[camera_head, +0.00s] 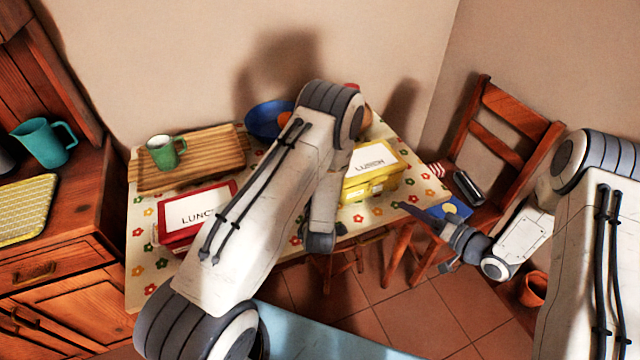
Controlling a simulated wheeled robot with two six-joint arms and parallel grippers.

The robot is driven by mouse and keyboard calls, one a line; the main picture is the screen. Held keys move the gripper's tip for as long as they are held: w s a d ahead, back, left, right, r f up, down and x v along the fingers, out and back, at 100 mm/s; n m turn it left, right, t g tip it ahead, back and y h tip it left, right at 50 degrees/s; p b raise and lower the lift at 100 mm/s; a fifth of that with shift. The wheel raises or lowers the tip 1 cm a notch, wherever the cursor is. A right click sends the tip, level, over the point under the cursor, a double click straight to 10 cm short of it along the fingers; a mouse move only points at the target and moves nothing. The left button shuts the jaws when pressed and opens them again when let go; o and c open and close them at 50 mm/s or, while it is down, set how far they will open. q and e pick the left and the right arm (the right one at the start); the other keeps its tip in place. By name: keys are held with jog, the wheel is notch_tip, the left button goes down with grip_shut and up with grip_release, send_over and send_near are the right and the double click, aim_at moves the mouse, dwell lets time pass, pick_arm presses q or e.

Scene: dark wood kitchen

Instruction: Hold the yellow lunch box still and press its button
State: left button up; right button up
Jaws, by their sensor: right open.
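The yellow lunch box (385,178) sits shut on the flowered table, with a white label on its lid. My left arm covers its left end. Small details show on its front, but I cannot tell which is the button. My right gripper (424,236) is open and empty, to the right of and in front of the box, apart from it, near the table's front right corner. My left arm reaches over the table and bends down just left of the box; its gripper's fingers are hidden.
A red lunch box (187,236) sits at left on the flowered table (146,273). Behind it are a wooden tray (214,158) with a green mug (163,152) and a blue bowl (262,120). A blue-and-yellow item (452,208) lies by my right gripper. A chair (510,110) stands at right.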

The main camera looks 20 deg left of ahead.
dwell(1.5)
jog(key=shift+s, duration=0.1)
jog(key=c, duration=0.6)
jog(key=shift+s+a+m, duration=0.1)
jog(key=shift+s+m, duration=0.25)
jog(key=shift+m, duration=0.45)
grip_shut()
jog(key=s+d+r+m+t+h, duration=0.1)
jog(key=s+m+t+h, duration=0.2)
jog(key=s+m, duration=0.3)
jog(key=m, duration=0.5)
jog(key=shift+s+d+h, duration=0.15)
jog(key=shift+s+h, duration=0.05)
jog(key=shift+h, duration=0.2)
jog(key=shift+r, duration=0.1)
